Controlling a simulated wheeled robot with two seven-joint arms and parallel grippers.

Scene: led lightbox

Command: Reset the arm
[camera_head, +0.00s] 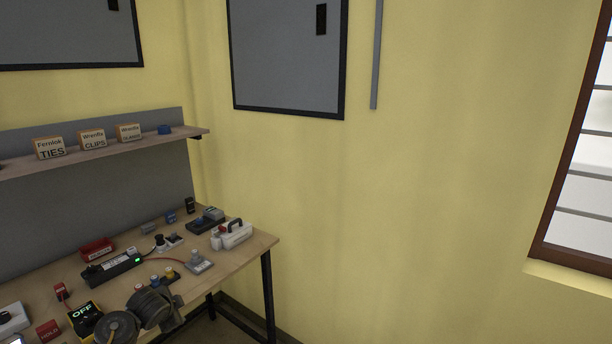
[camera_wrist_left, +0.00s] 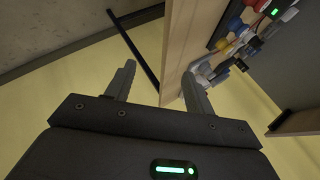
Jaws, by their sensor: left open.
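My left gripper (camera_wrist_left: 158,70) shows in the left wrist view with its two fingers wide apart and nothing between them. The right finger overlaps the edge of the workbench (camera_wrist_left: 178,50) in that view; I cannot tell whether they touch. In the head view, grey and black rounded parts at the bottom left look like my arm, in front of the workbench (camera_head: 262,243). The gripper's fingers cannot be made out there. My right gripper is in neither view.
The bench carries a black power strip (camera_head: 112,270) with a green light, a red bin (camera_head: 97,248), a white handled case (camera_head: 232,236) and a yellow-black box reading OFF (camera_head: 85,316). A shelf (camera_head: 100,152) holds labelled boxes.

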